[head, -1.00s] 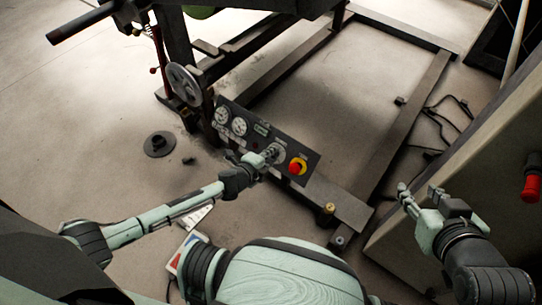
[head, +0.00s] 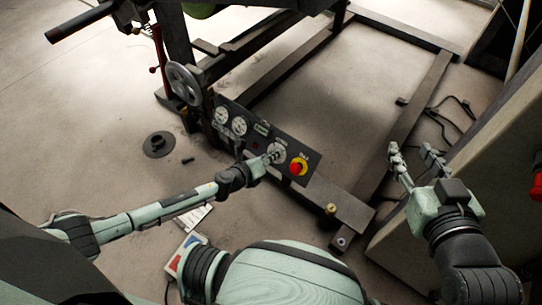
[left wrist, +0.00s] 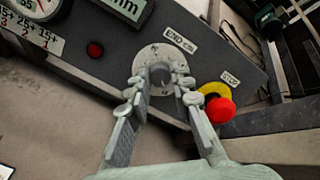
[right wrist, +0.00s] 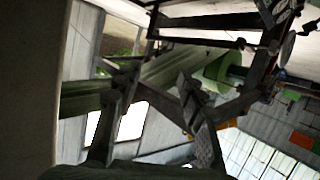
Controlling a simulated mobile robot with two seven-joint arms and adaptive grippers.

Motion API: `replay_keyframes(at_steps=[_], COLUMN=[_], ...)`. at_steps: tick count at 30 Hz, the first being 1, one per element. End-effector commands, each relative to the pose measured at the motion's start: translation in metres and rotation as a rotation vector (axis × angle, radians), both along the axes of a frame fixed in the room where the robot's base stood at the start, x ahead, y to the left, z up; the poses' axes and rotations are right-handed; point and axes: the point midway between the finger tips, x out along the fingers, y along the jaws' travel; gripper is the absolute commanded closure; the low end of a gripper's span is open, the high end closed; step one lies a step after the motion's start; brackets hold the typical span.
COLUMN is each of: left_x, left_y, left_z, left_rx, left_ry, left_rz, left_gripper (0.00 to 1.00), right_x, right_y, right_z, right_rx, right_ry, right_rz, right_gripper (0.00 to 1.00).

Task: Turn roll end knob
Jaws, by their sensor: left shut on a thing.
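The roll end knob (left wrist: 160,74) is a small grey knob on a round pale dial plate, under a label reading like "END" in the left wrist view. It sits on the dark control panel (head: 254,134) of the machine. My left gripper (left wrist: 159,92) has its two fingers around the knob, one at each side, and is shut on it. In the head view, the left gripper (head: 272,157) hides most of the knob. My right gripper (head: 412,160) is open and empty, held in the air near the grey cabinet at the right.
A red stop button (head: 298,167) on a yellow ring sits just right of the knob. Gauges (head: 238,125) and a small display (head: 262,128) are on the panel's left part. A handwheel (head: 183,82) stands further left. A large grey cabinet (head: 490,150) stands at the right.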

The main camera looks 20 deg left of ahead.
Motion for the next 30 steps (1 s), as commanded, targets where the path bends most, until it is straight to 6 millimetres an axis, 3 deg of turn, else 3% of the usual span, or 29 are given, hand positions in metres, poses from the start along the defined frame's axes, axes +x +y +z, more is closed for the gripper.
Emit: replay_keyframes(at_steps=[12, 28, 29, 30], left_x=[-0.001, -0.0011, -0.0011, -0.0011], left_y=[-0.0009, -0.0007, -0.0007, -0.0007], left_z=[-0.001, -0.001, -0.001, -0.001], left_rx=[0.141, 0.161, 0.161, 0.161], left_ry=[-0.049, -0.056, -0.056, -0.056], left_rz=[-0.106, -0.12, -0.12, -0.12], left_gripper=[1.0, 1.0, 0.78, 0.73], right_x=[0.0019, 0.002, 0.002, 0.002], right_y=[0.0059, 0.0068, 0.0068, 0.0068], right_z=[0.0082, 0.0094, 0.0094, 0.0094], right_rx=[0.018, 0.021, 0.021, 0.021], right_ry=[-0.04, -0.045, -0.045, -0.045], right_rz=[0.01, 0.012, 0.012, 0.012], right_gripper=[0.6, 0.6, 0.6, 0.6])
